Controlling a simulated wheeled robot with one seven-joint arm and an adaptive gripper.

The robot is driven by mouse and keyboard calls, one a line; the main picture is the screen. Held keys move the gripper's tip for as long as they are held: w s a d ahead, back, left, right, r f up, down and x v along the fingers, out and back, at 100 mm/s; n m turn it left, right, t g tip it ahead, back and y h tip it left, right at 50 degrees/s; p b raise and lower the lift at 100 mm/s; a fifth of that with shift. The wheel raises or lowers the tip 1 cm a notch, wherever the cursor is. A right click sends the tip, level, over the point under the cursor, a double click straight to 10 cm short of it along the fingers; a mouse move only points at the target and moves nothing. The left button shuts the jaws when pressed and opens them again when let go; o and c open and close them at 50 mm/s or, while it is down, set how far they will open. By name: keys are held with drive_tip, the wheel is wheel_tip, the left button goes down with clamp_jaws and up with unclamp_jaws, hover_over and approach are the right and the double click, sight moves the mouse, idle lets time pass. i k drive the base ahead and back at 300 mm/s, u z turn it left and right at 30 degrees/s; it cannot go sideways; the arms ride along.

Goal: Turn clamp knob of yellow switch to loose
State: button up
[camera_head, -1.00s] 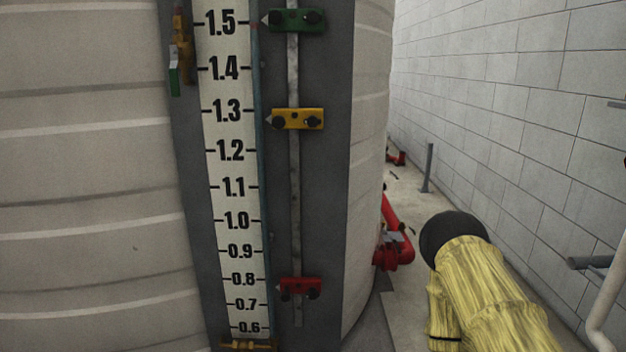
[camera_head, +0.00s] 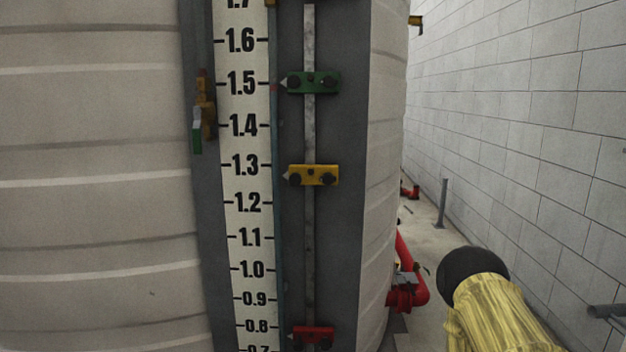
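The yellow switch (camera_head: 314,168) is a small block on a vertical grey rail, beside the 1.3 mark of the level scale. My gripper is not in view. Nothing touches the switch.
A green switch (camera_head: 325,75) sits above on the same rail (camera_head: 309,130), and a red switch (camera_head: 313,332) below. A white level scale (camera_head: 247,188) stands left of the rail on the ribbed tank (camera_head: 100,220). Red piping (camera_head: 408,290) and a block wall (camera_head: 510,130) are at right.

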sight(327, 179)
drive_tip(key=k, duration=1.15)
drive_tip(key=i, duration=0.6)
drive_tip(key=u, duration=0.55)
